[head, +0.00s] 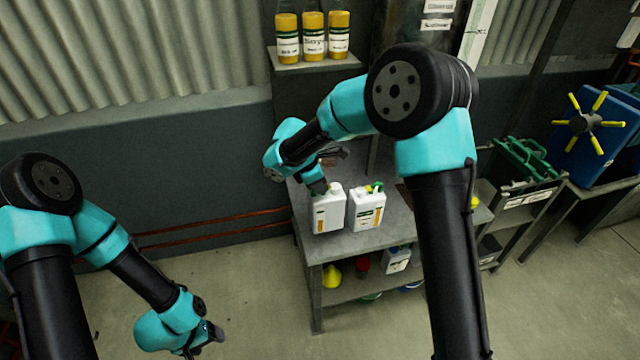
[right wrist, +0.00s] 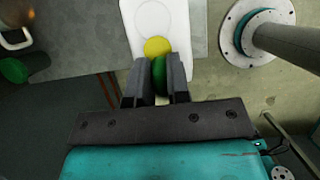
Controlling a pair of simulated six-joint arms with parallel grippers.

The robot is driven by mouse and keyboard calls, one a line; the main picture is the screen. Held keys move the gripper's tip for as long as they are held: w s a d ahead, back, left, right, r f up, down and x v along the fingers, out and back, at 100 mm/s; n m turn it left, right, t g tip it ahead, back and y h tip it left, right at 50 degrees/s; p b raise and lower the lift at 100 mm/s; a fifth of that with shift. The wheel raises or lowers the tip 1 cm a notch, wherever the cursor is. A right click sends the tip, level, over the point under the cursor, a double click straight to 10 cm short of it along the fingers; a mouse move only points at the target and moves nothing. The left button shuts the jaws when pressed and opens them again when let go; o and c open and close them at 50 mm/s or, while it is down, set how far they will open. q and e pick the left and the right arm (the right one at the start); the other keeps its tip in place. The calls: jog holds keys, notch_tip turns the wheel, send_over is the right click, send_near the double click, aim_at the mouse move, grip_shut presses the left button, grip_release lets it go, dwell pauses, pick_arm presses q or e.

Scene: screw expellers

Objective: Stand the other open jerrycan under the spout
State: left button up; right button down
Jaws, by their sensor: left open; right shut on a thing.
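Two white jerrycans stand side by side on the grey bench, the left jerrycan (head: 328,212) and the right jerrycan (head: 367,210). The right one has green and yellow parts on top. My right gripper (head: 318,188) is at the top of the left jerrycan. In the right wrist view my right gripper (right wrist: 159,82) is shut on a green part, probably the can's handle, with a round yellow part (right wrist: 157,47) and white body (right wrist: 153,18) beyond. A metal part, possibly the spout (head: 332,155), is partly hidden by my arm. My left gripper (head: 212,335) is open and empty, low at left.
The bench (head: 345,245) has a lower shelf with a yellow funnel (head: 332,276) and another white can (head: 397,259). A green crate (head: 520,160) and a blue machine (head: 595,130) are at right. Floor at left is clear.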

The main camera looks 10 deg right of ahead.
jog(key=shift+w+d+f, duration=0.1)
jog(key=shift+w+d, duration=0.1)
jog(key=shift+w, duration=0.7)
jog(key=shift+w+d+f, duration=0.1)
jog(key=shift+w+d, duration=0.1)
jog(key=shift+w, duration=0.7)
jog(key=shift+w+d+f, duration=0.1)
jog(key=shift+w+f, duration=0.1)
jog(key=shift+f, duration=0.7)
jog(key=shift+w+f, duration=0.2)
jog(key=shift+f, duration=0.75)
jog(key=c, duration=1.1)
grip_release()
jog(key=v, duration=1.2)
